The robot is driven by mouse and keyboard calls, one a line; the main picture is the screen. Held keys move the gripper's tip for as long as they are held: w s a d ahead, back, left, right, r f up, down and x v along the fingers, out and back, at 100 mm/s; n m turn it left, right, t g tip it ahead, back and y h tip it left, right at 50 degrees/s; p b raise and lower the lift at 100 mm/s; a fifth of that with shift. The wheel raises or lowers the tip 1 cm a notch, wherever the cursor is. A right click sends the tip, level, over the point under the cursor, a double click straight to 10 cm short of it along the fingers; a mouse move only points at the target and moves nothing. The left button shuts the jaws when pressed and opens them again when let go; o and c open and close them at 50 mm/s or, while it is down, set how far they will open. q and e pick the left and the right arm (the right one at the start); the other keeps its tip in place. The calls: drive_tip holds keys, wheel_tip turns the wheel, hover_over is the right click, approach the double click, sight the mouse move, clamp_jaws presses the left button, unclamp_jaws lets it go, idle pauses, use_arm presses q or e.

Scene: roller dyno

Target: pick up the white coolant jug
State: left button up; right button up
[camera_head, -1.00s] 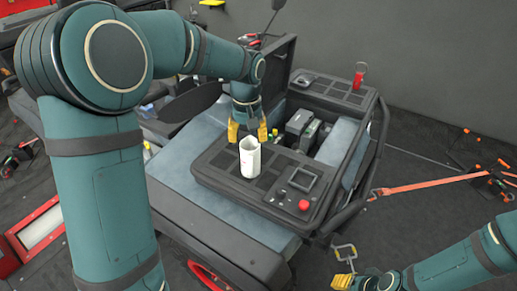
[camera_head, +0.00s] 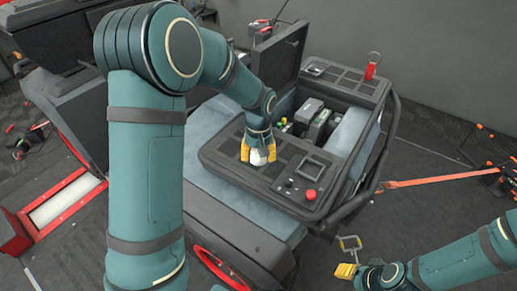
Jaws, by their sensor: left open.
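The white coolant jug (camera_head: 257,158) stands upright on the dark top panel of the machine, mostly hidden behind my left gripper. Only a small white patch of it shows between the fingers. My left gripper (camera_head: 258,154) points down over the jug, open, with one yellow fingertip on each side of it. I cannot tell whether the fingers touch it. My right gripper (camera_head: 346,271) is low at the right, away from the jug, its yellow tip showing. Its opening is unclear.
The machine's panel has a screen (camera_head: 311,168) and a red button (camera_head: 309,195) right of the jug. A raised dark lid (camera_head: 279,57) stands behind. A red-tagged item (camera_head: 371,70) sits at the back right. An orange strap (camera_head: 430,181) runs off right.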

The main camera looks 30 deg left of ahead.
use_arm(q)
drive_tip(key=shift+f, duration=0.95)
clamp_jaws()
drive_tip(key=shift+r, duration=0.25)
